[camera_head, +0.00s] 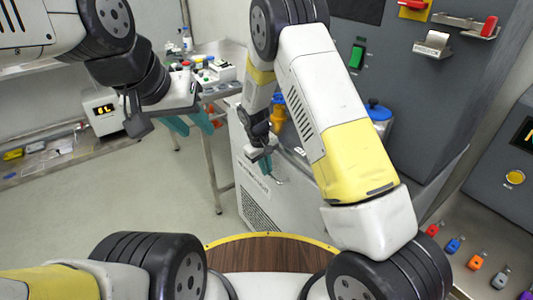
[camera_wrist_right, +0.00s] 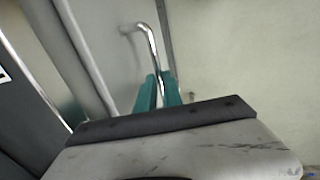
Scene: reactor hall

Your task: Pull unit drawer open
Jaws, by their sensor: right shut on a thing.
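The light grey unit (camera_head: 255,190) with a vented front stands low in the middle of the head view, beneath my right forearm. Its bent metal handle (camera_wrist_right: 146,36) shows in the right wrist view, fixed to a pale panel. My right gripper (camera_head: 265,165) is at the handle; its teal fingers (camera_wrist_right: 159,90) are shut on the bar, one on each side. Part of the handle is hidden by the fingers. My left gripper (camera_head: 190,122) hangs open and empty at the left, its two teal fingers apart, away from the unit.
A metal table (camera_head: 215,85) with bottles and small items stands behind. A white device with a lit display (camera_head: 104,112) sits on a low shelf at the left. A dark grey cabinet (camera_head: 400,60) rises behind the unit. The floor (camera_head: 140,190) at left is clear.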

